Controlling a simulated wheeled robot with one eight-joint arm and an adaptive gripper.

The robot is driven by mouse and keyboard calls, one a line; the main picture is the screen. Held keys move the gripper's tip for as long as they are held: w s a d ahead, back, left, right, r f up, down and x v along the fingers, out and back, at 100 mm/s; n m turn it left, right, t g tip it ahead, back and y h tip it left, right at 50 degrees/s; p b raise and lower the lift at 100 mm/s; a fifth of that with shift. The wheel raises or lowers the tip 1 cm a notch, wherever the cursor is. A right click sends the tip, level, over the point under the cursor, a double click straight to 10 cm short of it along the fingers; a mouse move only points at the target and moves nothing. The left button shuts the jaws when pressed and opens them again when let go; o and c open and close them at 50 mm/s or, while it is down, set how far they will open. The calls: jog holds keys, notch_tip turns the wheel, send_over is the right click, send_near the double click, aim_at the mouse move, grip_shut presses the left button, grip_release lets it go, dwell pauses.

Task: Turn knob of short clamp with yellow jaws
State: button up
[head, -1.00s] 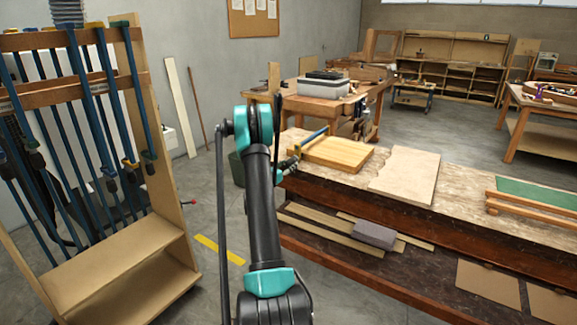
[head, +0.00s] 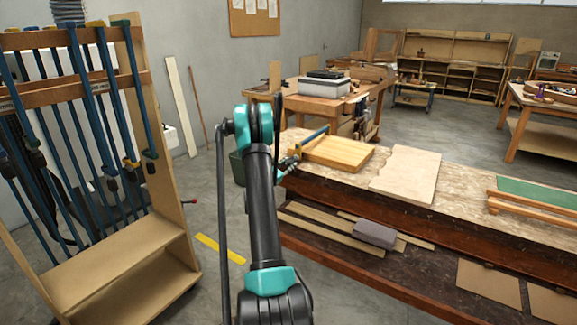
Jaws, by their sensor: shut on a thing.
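A short clamp with a blue bar (head: 313,137) lies across the left end of a light wooden block (head: 338,153) on the workbench. Its jaws and knob are too small and partly covered to make out clearly. My gripper (head: 290,163) is at the near left end of the clamp, at the bench's left edge. It is shut on the clamp's knob end, though the fingers are small and partly hidden by my arm.
A pale board (head: 405,175) and a green-topped wooden frame (head: 535,195) lie further right on the bench (head: 470,213). A rack of long blue clamps (head: 125,265) stands at the left. Grey floor lies between rack and bench.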

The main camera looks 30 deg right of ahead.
dwell(0.3)
jog(key=o, duration=1.2)
jog(key=shift+c, duration=0.2)
jog(key=v, duration=1.2)
